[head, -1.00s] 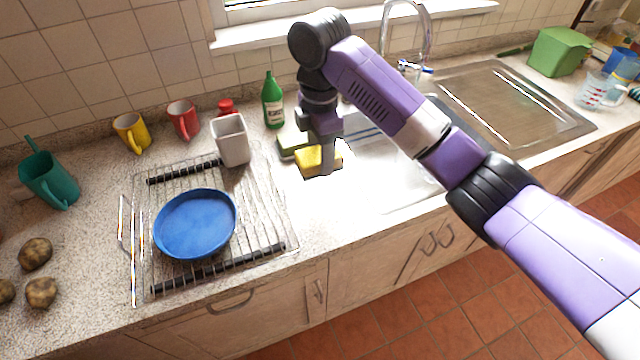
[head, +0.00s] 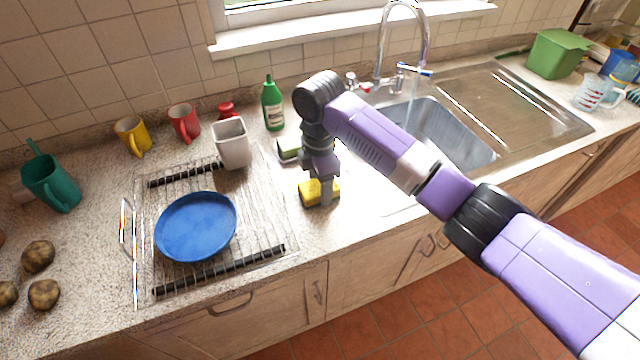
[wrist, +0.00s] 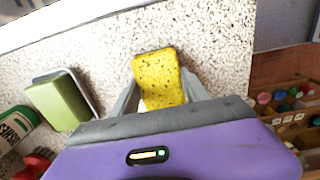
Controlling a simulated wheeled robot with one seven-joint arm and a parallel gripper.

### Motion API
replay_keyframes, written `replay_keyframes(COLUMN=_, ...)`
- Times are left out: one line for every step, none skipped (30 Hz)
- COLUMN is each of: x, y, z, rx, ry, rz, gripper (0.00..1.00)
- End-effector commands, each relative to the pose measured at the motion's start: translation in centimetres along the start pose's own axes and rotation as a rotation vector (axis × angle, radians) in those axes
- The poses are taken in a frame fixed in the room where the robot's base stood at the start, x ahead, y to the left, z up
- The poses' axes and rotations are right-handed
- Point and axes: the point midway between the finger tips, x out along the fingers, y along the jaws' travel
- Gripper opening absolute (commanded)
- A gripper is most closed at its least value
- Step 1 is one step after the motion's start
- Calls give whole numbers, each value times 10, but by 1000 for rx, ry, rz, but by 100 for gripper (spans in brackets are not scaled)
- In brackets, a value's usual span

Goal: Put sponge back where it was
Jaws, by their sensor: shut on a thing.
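The yellow sponge (head: 308,193) with dark speckles is between the fingers of my gripper (head: 325,194), over the counter strip between the drying rack and the sink. In the wrist view the sponge (wrist: 158,76) lies between the two grey fingers of my gripper (wrist: 160,95), which are shut on it. I cannot tell whether it touches the counter. A green block in a pale holder (head: 289,149) sits behind my gripper, in front of the green bottle (head: 273,104); the block also shows at the left of the wrist view (wrist: 58,100).
The drying rack (head: 270,215) holds a blue plate (head: 195,226) and a grey-white cup (head: 231,143) at left. The sink basin (head: 450,135), with water running from the tap (head: 425,45), is at right. The counter's front edge is close in front of my gripper.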

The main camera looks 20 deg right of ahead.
Motion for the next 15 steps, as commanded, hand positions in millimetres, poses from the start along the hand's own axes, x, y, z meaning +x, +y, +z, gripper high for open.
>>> replay_keyframes(x=1, y=0, z=0, rx=0, ry=0, rz=0, gripper=21)
replay_keyframes(x=2, y=0, z=0, rx=0, ry=0, rz=0, gripper=21)
replay_keyframes(x=3, y=0, z=0, rx=0, ry=0, rz=0, gripper=21)
replay_keyframes(x=2, y=0, z=0, rx=0, ry=0, rz=0, gripper=57)
replay_keyframes(x=2, y=0, z=0, rx=0, ry=0, rz=0, gripper=63)
replay_keyframes(x=2, y=0, z=0, rx=0, ry=0, rz=0, gripper=71)
replay_keyframes(x=2, y=0, z=0, rx=0, ry=0, rz=0, gripper=75)
replay_keyframes(x=2, y=0, z=0, rx=0, ry=0, rz=0, gripper=75)
replay_keyframes(x=2, y=0, z=0, rx=0, ry=0, rz=0, gripper=75)
replay_keyframes(x=2, y=0, z=0, rx=0, ry=0, rz=0, gripper=75)
replay_keyframes(x=2, y=0, z=0, rx=0, ry=0, rz=0, gripper=75)
replay_keyframes(x=2, y=0, z=0, rx=0, ry=0, rz=0, gripper=75)
replay_keyframes(x=2, y=0, z=0, rx=0, ry=0, rz=0, gripper=75)
replay_keyframes(x=2, y=0, z=0, rx=0, ry=0, rz=0, gripper=75)
replay_keyframes(x=2, y=0, z=0, rx=0, ry=0, rz=0, gripper=75)
